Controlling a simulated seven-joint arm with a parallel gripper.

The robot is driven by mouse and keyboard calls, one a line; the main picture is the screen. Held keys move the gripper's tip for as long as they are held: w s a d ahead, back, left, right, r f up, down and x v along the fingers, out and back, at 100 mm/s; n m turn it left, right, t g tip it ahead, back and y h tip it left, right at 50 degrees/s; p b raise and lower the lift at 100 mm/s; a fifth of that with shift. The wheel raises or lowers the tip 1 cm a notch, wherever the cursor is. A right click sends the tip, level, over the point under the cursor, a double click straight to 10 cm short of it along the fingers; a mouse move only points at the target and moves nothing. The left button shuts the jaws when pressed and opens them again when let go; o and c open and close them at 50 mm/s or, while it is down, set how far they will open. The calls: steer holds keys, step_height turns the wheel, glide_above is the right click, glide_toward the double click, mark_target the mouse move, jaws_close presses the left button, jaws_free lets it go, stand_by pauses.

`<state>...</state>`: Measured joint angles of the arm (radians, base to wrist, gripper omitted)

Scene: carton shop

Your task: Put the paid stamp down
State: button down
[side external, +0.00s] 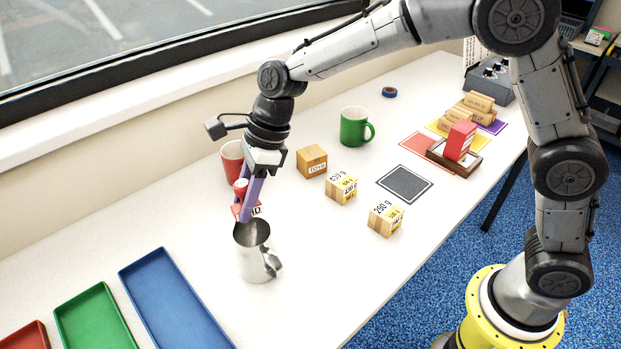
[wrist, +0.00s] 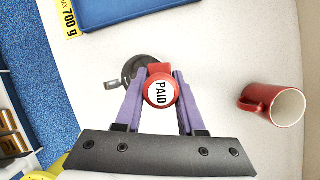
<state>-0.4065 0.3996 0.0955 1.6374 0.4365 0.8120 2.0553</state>
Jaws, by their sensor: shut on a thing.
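The paid stamp (wrist: 160,90) has a red handle with a round white top reading PAID. My gripper (wrist: 161,88) is shut on it, with a purple finger on either side. In the side view my gripper (side external: 246,203) points down and the stamp (side external: 240,186) is upright between the fingers. Its lower part shows just behind the rim of a metal jug (side external: 253,258). I cannot tell whether the stamp touches the table. In the wrist view the jug (wrist: 131,70) is partly hidden behind the stamp.
A red mug (side external: 232,160) stands close behind the stamp. A green mug (side external: 354,127), a brown carton (side external: 312,161) and two labelled cartons (side external: 341,188) (side external: 385,220) are to the right. A grey square (side external: 405,183) is bare. A wooden tray (side external: 470,165) holds a red block. Coloured trays (side external: 172,300) lie front left.

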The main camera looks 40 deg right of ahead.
steer(key=s+d+r+m+t+h, duration=0.1)
steer(key=d+m, duration=0.3)
steer(key=d, duration=0.7)
steer(key=s+d+r+m+t+h, duration=0.15)
steer(key=d+m, duration=0.25)
steer(key=d, duration=0.8)
steer(key=s+d+f+m+h, duration=0.2)
steer(key=s+d+m, duration=0.6)
steer(key=s+d, duration=0.6)
glide_toward(392, 170)
steer(key=shift+w+f+t, duration=0.45)
steer(key=shift+w+f, duration=0.2)
steer(key=shift+f, duration=0.3)
steer(key=shift+w+d+f, duration=0.1)
steer(key=shift+w+f, duration=0.05)
steer(key=shift+f, duration=0.8)
steer(key=shift+w+d+f, duration=0.1)
steer(key=shift+w+f, duration=0.05)
steer(key=shift+f, duration=0.85)
steer(key=shift+f, duration=0.1)
